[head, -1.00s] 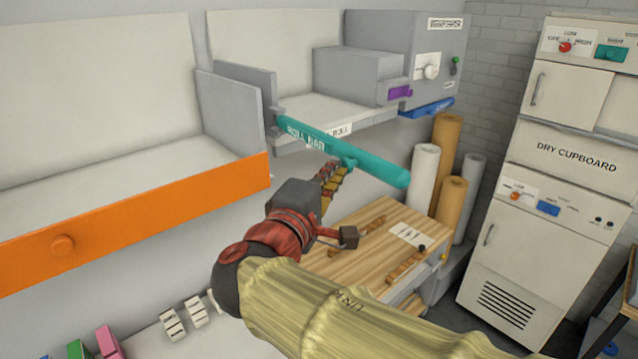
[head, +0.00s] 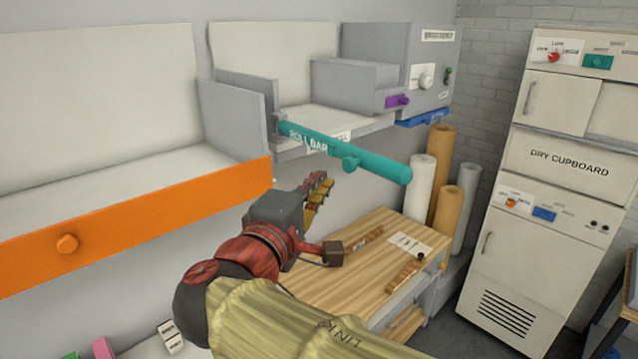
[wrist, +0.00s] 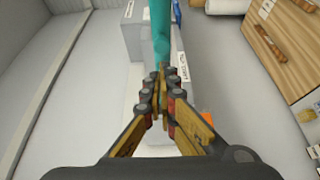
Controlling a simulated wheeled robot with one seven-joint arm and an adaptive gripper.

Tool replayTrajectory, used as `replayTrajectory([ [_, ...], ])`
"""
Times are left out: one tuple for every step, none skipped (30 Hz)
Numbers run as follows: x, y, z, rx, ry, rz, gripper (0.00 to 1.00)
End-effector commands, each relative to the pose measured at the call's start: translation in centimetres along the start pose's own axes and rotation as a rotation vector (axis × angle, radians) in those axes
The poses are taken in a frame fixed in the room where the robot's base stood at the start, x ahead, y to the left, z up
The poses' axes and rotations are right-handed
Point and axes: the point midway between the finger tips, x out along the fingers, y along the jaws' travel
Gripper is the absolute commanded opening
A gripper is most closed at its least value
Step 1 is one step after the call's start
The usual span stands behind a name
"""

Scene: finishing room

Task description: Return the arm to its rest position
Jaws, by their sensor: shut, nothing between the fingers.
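My gripper (head: 318,190) is in the middle of the head view, with yellow and dark fingers closed together and nothing between them. In the wrist view my gripper (wrist: 161,75) also shows shut, its fingertips meeting. The teal roll bar (head: 375,167) sticks out from the shelf unit above and to the right of my gripper, with a short knob on its side. In the head view a small gap shows between the fingers and the bar. The bar's teal length (wrist: 161,30) runs beyond the fingertips in the wrist view.
An orange-fronted shelf (head: 140,222) lies left of my arm. A wooden bench top (head: 365,260) with tools lies below and right. Paper rolls (head: 421,185) and a dry cupboard (head: 560,165) stand at the right. A grey machine (head: 405,65) is at the back.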

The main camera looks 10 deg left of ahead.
Motion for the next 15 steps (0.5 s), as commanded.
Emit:
replayTrajectory([
  [-1.0, -0.2, 0.1, 0.001, 0.005, 0.000, 0.00],
  [-1.5, -0.2, 0.2, 0.001, 0.005, -0.001, 0.00],
  [-2.2, -0.2, 0.3, 0.001, 0.005, -0.001, 0.00],
  [-2.7, -0.1, 0.4, 0.001, 0.005, 0.000, 0.00],
  [-3.2, -0.1, 0.5, 0.001, 0.005, 0.000, 0.00],
  [-3.9, -0.1, 0.7, 0.001, 0.005, 0.000, 0.00],
  [-4.3, -0.2, 0.8, 0.001, 0.005, 0.000, 0.00],
  [-4.7, -0.1, 0.9, 0.001, 0.004, -0.001, 0.00],
  [-5.1, -0.1, 1.0, 0.001, 0.003, -0.001, 0.00],
  [-5.4, -0.1, 1.1, 0.001, 0.003, -0.001, 0.00],
  [-5.6, -0.1, 1.1, 0.000, 0.003, -0.001, 0.00],
  [-5.9, -0.1, 1.2, 0.000, 0.002, -0.001, 0.00],
  [-6.1, -0.1, 1.3, -0.001, 0.002, -0.001, 0.00],
  [-6.2, -0.1, 1.3, -0.002, 0.001, -0.001, 0.00],
  [-6.3, -0.1, 1.2, -0.010, 0.004, -0.002, 0.00],
])
